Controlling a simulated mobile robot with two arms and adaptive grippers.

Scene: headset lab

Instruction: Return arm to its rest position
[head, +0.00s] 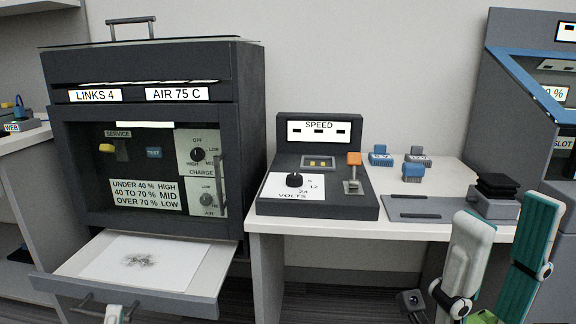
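My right arm shows at the lower right as white and teal links, bent upright in front of the table's right end. Its gripper is not to be seen. A small white and teal piece, which looks like part of my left arm, shows at the bottom edge by the drawer handle (88,305). The open drawer (205,290) sticks out below the dark cabinet (150,58) and holds a white sheet (170,258) with a grey smudge.
A SPEED console (318,190) with a knob and an orange-topped lever stands on the white table (400,229). Several blue and grey blocks (413,173), a grey plate (425,208) and a black stack (496,186) lie right of it. A blue-framed dark cabinet (500,100) stands far right.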

